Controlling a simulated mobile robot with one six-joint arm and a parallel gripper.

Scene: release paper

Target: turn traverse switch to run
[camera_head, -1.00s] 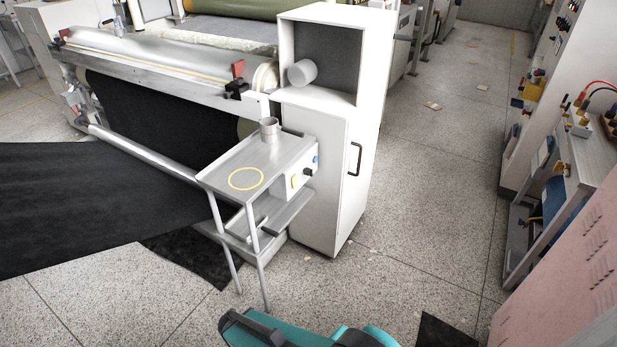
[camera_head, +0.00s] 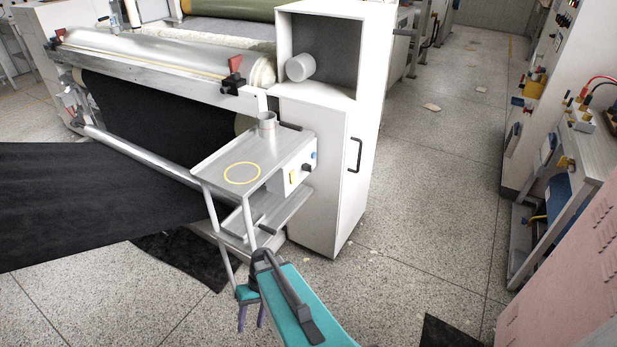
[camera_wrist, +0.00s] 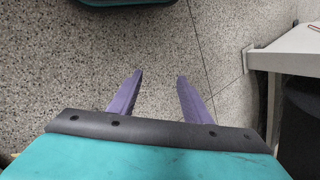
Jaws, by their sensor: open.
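A small control box (camera_head: 284,186) sits under the top of the metal stand, its front facing right. It carries a black knob (camera_head: 307,167), a yellow part (camera_head: 293,177) and a blue part (camera_head: 314,155). The labels are too small to read, so I cannot tell which is the traverse switch or how it is set. My gripper (camera_head: 251,326) is below and in front of the stand, apart from the box, with its purple fingers pointing down. In the wrist view the gripper (camera_wrist: 160,76) is open and empty over the speckled floor.
The metal stand (camera_head: 218,163) holds a grey cup (camera_head: 266,122) and has a yellow ring (camera_head: 242,173) marked on top. A white cabinet (camera_head: 325,185) stands behind it. Black fabric (camera_head: 90,205) stretches left. The floor aisle (camera_head: 430,190) at right is open.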

